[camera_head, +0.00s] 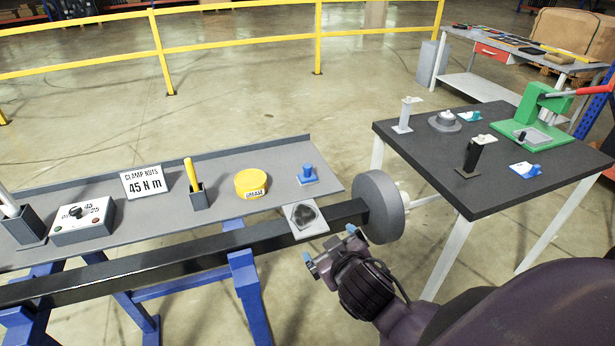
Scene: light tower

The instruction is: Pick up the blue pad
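A small blue pad with an upright blue knob (308,174) sits at the right end of the grey bench shelf. My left gripper is not in view.
A grey disc (380,207) on a dark bar stands between shelf and table. A yellow grease tin (251,183) is left of the blue pad. A small plate with a dark patch (304,216) juts out below it. A green press (540,115) stands on the dark table.

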